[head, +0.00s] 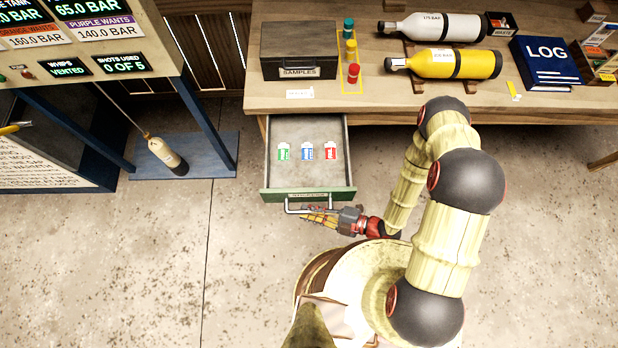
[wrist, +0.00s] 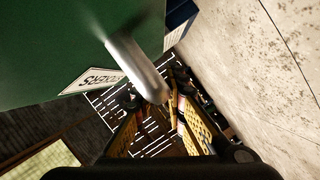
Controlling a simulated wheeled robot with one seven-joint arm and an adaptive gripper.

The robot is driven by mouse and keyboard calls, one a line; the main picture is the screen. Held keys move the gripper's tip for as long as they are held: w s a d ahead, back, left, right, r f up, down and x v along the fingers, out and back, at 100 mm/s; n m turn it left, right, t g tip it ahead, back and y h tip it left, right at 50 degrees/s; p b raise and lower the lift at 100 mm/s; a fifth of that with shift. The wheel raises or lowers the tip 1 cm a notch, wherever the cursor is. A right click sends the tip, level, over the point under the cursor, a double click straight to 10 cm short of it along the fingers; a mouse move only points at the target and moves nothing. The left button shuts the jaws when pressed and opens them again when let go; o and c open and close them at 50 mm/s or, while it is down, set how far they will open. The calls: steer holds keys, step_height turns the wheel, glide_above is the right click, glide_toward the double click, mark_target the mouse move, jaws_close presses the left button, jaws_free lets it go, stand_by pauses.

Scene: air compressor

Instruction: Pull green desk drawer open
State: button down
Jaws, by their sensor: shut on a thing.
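The green-fronted desk drawer (head: 308,194) is pulled out from under the wooden desk, with its inside open to view. In the wrist view the grey handle (wrist: 138,70) crosses in front of the yellow fingers (wrist: 160,132), beside the green drawer front (wrist: 70,45). The exact finger contact is partly hidden.
The wooden desk (head: 262,98) carries a dark samples box (head: 299,50), several small coloured bottles, a silver cylinder (head: 440,27), a yellow cylinder (head: 450,64) and a blue log book (head: 548,62). A display panel stands at left. Concrete floor (head: 150,260) is clear in front.

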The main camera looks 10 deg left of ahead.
steer(key=shift+s+d, duration=0.25)
steer(key=shift+s, duration=0.8)
steer(key=c, duration=1.8)
jaws_free()
steer(key=shift+d, duration=0.2)
steer(key=v, duration=1.1)
steer(key=shift+d, duration=0.3)
steer(key=shift+r, duration=0.15)
